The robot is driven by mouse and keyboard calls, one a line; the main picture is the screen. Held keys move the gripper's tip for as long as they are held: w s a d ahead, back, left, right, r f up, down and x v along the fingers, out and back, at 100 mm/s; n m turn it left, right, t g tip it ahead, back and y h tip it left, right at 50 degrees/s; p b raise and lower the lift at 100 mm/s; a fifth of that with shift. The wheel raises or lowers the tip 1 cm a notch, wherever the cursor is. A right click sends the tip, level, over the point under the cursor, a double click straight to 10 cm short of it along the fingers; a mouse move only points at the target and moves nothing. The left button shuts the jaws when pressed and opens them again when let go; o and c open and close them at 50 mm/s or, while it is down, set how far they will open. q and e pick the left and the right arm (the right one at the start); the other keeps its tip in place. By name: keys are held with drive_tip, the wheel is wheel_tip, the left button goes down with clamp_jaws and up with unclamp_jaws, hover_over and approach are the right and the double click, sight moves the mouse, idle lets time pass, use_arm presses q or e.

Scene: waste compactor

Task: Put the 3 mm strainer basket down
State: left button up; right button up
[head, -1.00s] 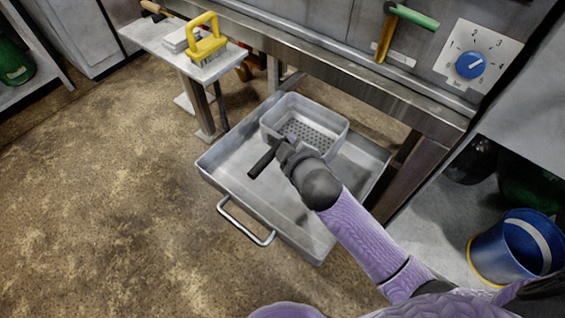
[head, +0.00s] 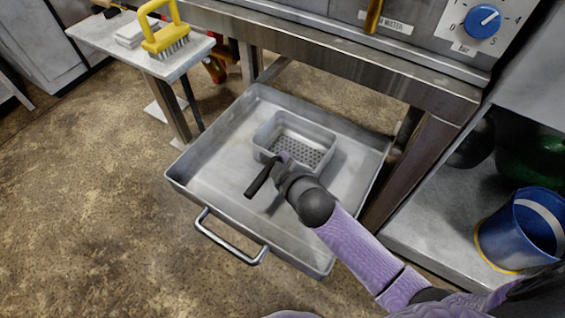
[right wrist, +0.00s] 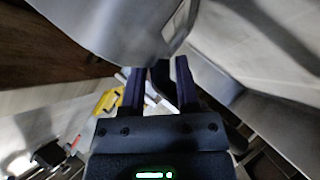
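The strainer basket (head: 267,147) is a grey metal box with a perforated bottom. It is roughly level over the inside of the wide grey tray (head: 215,178); I cannot tell whether it touches the tray floor. Its black handle (head: 259,180) sticks out towards the lower left. My right gripper (head: 286,168) is at the near side of the basket, shut on the handle. In the right wrist view, the dark handle lies between the two fingers (right wrist: 160,85), with the basket's grey wall (right wrist: 105,30) close above. The fingertips are partly hidden. My left gripper is not in view.
The tray has a front pull handle (head: 228,238) and sits below a steel bench edge (head: 340,62). A side shelf (head: 135,50) at upper left holds a yellow-handled brush (head: 165,35). A blue bucket (head: 520,230) stands at right. Tray floor around the basket is bare.

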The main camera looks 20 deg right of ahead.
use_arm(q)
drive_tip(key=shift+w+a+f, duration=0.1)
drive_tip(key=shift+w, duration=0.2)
use_arm(e)
drive_tip(key=shift+o, duration=1.3)
drive_tip(key=shift+r, duration=0.2)
use_arm(q)
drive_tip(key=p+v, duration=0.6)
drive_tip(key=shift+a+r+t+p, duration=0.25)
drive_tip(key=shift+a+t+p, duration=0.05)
drive_tip(key=shift+p, duration=0.1)
use_arm(e)
drive_tip(key=v, duration=1.2)
